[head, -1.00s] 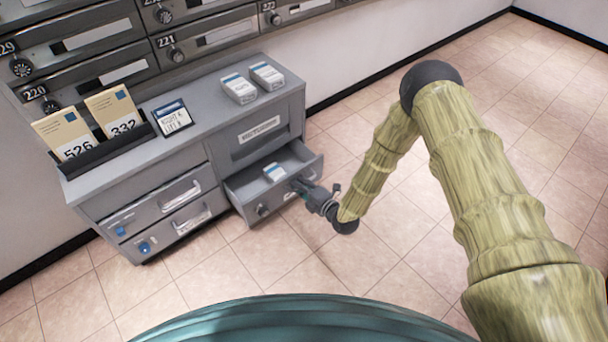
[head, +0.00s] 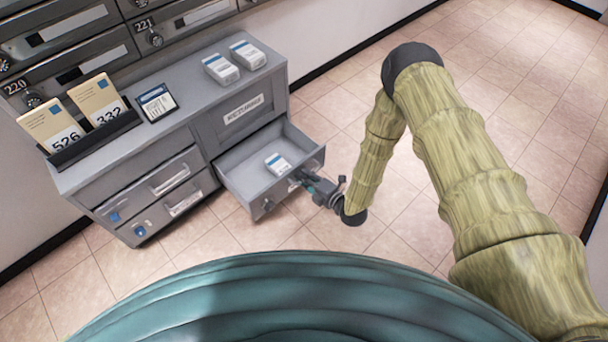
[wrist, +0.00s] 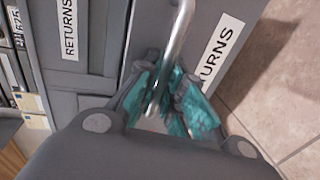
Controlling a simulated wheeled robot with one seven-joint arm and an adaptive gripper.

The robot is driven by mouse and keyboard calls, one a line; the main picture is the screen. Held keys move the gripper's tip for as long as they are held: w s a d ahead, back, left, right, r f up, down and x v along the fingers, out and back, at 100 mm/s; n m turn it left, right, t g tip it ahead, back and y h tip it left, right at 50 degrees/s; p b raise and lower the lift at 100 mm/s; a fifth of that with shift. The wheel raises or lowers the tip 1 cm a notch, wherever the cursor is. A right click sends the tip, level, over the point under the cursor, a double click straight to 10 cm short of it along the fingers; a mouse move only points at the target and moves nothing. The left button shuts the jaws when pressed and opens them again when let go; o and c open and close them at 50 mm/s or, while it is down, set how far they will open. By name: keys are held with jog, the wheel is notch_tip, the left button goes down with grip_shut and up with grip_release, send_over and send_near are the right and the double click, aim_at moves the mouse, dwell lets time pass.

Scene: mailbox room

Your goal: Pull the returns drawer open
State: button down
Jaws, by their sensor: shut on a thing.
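The returns drawer (head: 238,183) is the lower right drawer of the grey cabinet, and it stands well out from the front. A small white and blue box (head: 278,164) lies inside it. My gripper (head: 309,182) is at the drawer's front face. In the wrist view my gripper (wrist: 170,95) is shut on the metal bar handle (wrist: 178,50), with teal finger pads on both sides of it. A RETURNS label (wrist: 219,52) shows on the drawer front beside the handle. The fingertips are partly hidden behind the handle.
A RETURNS slot panel (head: 243,110) is above the drawer. Two white boxes (head: 234,61), a small sign (head: 157,103) and a black holder (head: 98,142) with numbered envelopes stand on the cabinet top. Other drawers (head: 170,178) are at left. Tiled floor (head: 420,210) is clear at right.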

jog(key=c, duration=1.8)
grip_release()
jog(key=v, duration=1.2)
jog(key=shift+d, duration=0.1)
